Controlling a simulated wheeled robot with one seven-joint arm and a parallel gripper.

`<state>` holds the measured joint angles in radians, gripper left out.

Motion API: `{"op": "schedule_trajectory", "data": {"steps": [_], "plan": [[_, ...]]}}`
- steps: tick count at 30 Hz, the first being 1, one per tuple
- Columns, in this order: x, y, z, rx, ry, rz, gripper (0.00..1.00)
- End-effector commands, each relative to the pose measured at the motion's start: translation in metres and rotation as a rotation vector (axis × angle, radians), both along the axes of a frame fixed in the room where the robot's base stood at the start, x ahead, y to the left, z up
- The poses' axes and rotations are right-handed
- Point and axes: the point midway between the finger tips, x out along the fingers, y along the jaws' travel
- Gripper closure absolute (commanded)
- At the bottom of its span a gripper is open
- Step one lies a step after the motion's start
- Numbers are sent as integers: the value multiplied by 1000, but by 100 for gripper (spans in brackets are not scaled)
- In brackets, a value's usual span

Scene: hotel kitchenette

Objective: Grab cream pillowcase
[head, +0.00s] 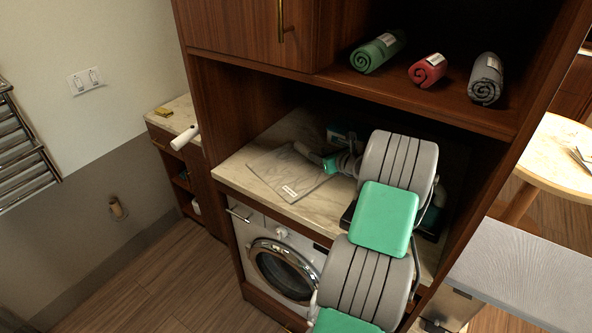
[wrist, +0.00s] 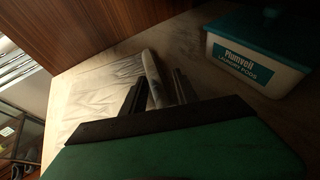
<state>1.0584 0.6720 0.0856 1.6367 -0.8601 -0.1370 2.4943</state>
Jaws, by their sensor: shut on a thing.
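The cream pillowcase (head: 285,174) looks greyish and lies flat on the marble counter above the washing machine, with a white label near its front corner. My gripper (head: 305,151) reaches in from the right to its far right edge. In the wrist view, the pillowcase (wrist: 92,98) spreads out to the left of the fingers. My gripper (wrist: 156,92) is shut on a raised fold of it, and the fold stands up between the two dark fingers. The rest of the cloth appears to lie on the counter.
A white tub of laundry pods with a teal lid (wrist: 255,50) stands right of the fingers. Rolled green (head: 377,52), red (head: 427,71) and grey (head: 486,79) towels lie on the shelf above. The washing machine (head: 283,268) is below the counter (head: 240,176).

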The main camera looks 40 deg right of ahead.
Motion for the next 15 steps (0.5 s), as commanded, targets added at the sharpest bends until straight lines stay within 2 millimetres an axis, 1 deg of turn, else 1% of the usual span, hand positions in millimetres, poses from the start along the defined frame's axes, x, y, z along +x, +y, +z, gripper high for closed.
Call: {"op": "schedule_trajectory", "data": {"steps": [1, 7, 15], "plan": [[0, 1, -1, 2, 2, 0, 83], [-1, 1, -2, 3, 3, 0, 100], [-1, 1, -2, 3, 3, 0, 100]]}}
